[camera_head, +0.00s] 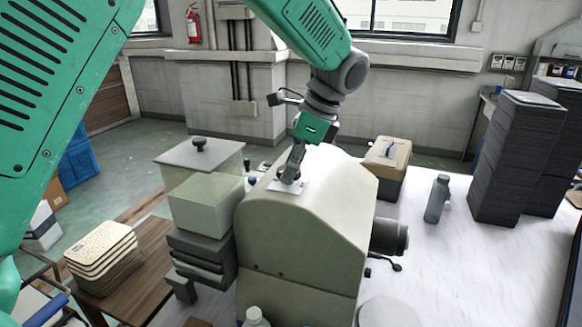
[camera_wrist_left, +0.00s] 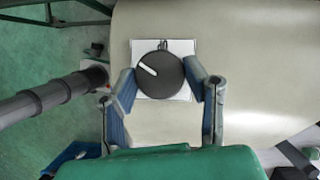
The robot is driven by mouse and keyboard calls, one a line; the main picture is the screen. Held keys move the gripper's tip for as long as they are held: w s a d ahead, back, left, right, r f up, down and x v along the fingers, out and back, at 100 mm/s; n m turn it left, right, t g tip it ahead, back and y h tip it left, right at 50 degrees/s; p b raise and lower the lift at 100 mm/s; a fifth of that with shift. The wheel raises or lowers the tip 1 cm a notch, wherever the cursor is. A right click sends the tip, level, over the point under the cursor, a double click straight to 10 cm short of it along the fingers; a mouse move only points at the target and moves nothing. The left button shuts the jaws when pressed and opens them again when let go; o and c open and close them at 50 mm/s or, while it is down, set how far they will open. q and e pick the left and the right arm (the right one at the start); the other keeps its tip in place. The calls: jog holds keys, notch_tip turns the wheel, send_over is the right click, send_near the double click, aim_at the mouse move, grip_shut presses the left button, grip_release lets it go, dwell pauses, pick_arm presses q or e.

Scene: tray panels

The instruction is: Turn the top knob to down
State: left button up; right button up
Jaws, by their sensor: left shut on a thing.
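The top knob (camera_wrist_left: 158,76) is a round dark dial with a white pointer line on a white plate (camera_wrist_left: 184,46). In the left wrist view its pointer aims to the upper left. The plate lies on top of the cream machine (camera_head: 300,230), and the knob is mostly hidden behind my fingers in the head view. My left gripper (camera_head: 290,174) points down onto it. In the left wrist view the left gripper (camera_wrist_left: 163,80) has one blue-padded finger on each side of the knob, shut on it. My right gripper is not in view.
A clear box with a grey lid (camera_head: 180,153) stands left of the machine. A tan and dark case (camera_head: 388,160), a grey bottle (camera_head: 437,199) and tall dark tray stacks (camera_head: 510,160) stand to the right. A wooden table (camera_head: 160,260) holds stacked beige trays (camera_head: 103,255).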

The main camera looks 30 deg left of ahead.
pick_arm(q)
jog(key=n, duration=0.2)
jog(key=n+g+h, duration=0.1)
jog(key=n, duration=0.1)
jog(key=n+h, duration=0.1)
jog(key=n, duration=0.2)
jog(key=shift+w+a+r+g, duration=0.1)
jog(key=shift+w+a+g, duration=0.05)
jog(key=shift+w+g, duration=0.2)
jog(key=n, duration=0.2)
jog(key=n+h, duration=0.1)
jog(key=n, duration=0.1)
jog(key=shift+a+g+h, duration=0.1)
jog(key=shift+g+h, duration=0.2)
jog(key=shift+g, duration=0.05)
jog(key=n+h, duration=0.1)
jog(key=n, duration=0.2)
jog(key=shift+n, duration=0.3)
jog(key=n+h, duration=0.1)
jog(key=n, duration=0.1)
jog(key=n+h, duration=0.1)
jog(key=n, duration=0.2)
jog(key=shift+s+a+t, duration=0.1)
jog(key=shift+a+t, duration=0.1)
jog(key=shift+t, duration=0.2)
jog(key=n+t+h, duration=0.1)
jog(key=n, duration=0.3)
jog(key=shift+s+n, duration=0.1)
jog(key=shift+n, duration=0.5)
